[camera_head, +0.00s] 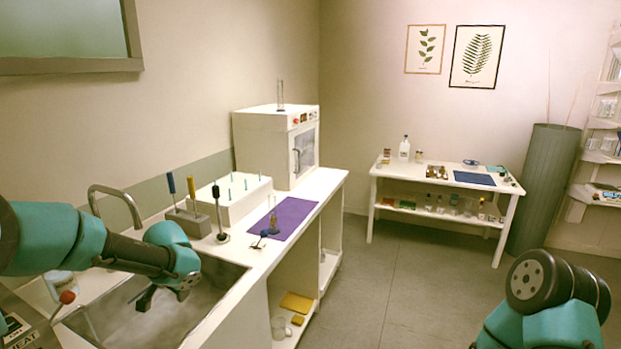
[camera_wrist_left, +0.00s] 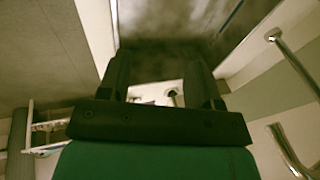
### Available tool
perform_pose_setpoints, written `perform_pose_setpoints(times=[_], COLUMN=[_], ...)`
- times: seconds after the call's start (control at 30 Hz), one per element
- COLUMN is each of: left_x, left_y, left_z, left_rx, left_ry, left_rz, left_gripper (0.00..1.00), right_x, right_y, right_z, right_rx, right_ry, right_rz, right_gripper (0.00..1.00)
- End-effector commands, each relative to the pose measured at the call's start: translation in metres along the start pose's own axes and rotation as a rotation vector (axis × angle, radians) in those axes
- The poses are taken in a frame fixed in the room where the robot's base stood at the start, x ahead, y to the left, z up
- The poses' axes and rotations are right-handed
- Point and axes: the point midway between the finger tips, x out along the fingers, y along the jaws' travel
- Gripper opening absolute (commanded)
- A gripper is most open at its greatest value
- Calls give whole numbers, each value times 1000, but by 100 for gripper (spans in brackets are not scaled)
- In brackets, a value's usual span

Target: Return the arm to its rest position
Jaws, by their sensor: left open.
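My left arm comes in from the left in the head view, and its teal wrist is above the sink (camera_head: 205,318). My left gripper (camera_head: 148,298) points down over the basin. In the left wrist view its two dark fingers (camera_wrist_left: 160,80) are apart, with nothing between them that I can see held. My right arm shows only in part, as a teal and dark link at the lower right of the head view. Its gripper is outside the frame.
A tap (camera_head: 118,190) arches behind the left arm. A white rack (camera_head: 232,202), a purple mat (camera_head: 290,220) and a white oven-like cabinet (camera_head: 272,140) stand along the counter. A separate table (camera_head: 455,178) holds small bottles. The floor (camera_head: 400,285) between is clear.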

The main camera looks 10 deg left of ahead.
Motion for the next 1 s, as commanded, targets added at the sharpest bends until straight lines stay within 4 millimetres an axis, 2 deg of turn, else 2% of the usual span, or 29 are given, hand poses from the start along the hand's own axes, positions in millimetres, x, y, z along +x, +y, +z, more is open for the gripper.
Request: perform_pose_setpoints(times=[0.03, 0.2, 0.27, 0.33, 0.47, 0.57, 0.73, 0.8, 0.9, 1.0], left_x=[15, 54, 69, 90, 129, 157, 197, 208, 216, 219], left_y=[26, 109, 136, 165, 208, 241, 295, 310, 323, 329], left_z=[-15, -53, -58, -48, -11, 26, 103, 134, 169, 189], left_rx=[43, 155, 176, 163, 77, -18, -231, -318, -413, -465], left_ry=[19, 96, 114, 110, 75, 38, -40, -72, -109, -130], left_rz=[50, 205, 260, 335, 464, 553, 649, 655, 640, 622], left_gripper=[58, 58, 58, 58, 58, 58, 58, 58, 58, 58], right_x=[0, 0, 0, 0, 0, 0, 0, 0, 0, 0], right_y=[0, 0, 0, 0, 0, 0, 0, 0, 0, 0], right_z=[0, 0, 0, 0, 0, 0, 0, 0, 0, 0], right_rx=[0, 0, 0, 0, 0, 0, 0, 0, 0, 0], right_ry=[0, 0, 0, 0, 0, 0, 0, 0, 0, 0], right_rz=[0, 0, 0, 0, 0, 0, 0, 0, 0, 0], right_gripper=[0, 0, 0, 0, 0, 0, 0, 0, 0, 0])
